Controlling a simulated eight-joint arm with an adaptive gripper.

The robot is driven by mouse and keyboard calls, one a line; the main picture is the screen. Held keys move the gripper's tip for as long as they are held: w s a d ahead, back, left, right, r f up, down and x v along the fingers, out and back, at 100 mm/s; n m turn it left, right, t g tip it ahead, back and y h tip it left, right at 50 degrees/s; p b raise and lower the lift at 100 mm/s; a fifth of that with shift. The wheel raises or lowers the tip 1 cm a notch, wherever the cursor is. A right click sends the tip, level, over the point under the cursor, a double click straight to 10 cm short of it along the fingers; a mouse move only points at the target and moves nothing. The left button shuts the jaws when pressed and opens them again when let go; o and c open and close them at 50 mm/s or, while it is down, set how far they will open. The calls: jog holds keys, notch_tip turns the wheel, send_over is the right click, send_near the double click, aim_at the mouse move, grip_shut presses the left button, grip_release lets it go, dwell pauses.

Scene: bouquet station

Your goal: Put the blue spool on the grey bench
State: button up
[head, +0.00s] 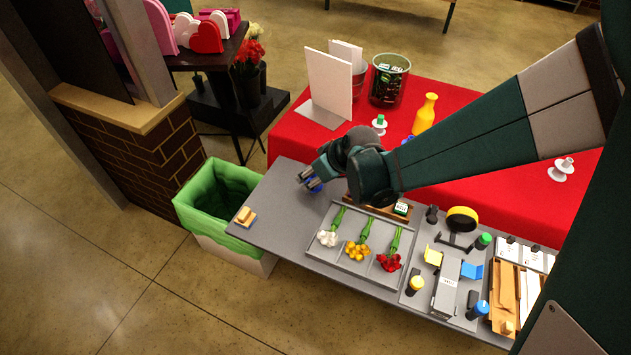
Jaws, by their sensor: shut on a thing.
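My gripper (309,181) is over the left part of the grey bench (270,205), near its back edge. It is shut on the blue spool (315,185), of which only a small blue part shows between and below the fingers. I cannot tell whether the spool touches the bench top or hangs just above it. The bench around the gripper is bare grey.
A flower tray (340,262) lies right of the gripper. A wooden block (244,217) sits at the bench's left end, beside a green-lined bin (215,190).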

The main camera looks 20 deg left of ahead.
dwell(0.3)
jog(key=shift+f+b, duration=0.35)
jog(key=shift+f, duration=1.75)
jog(key=shift+f, duration=0.15)
jog(key=o, duration=0.9)
jog(key=shift+r, duration=0.2)
jog(key=shift+p+v, duration=0.9)
jog(key=shift+v, duration=5.05)
jog(key=shift+d, duration=0.1)
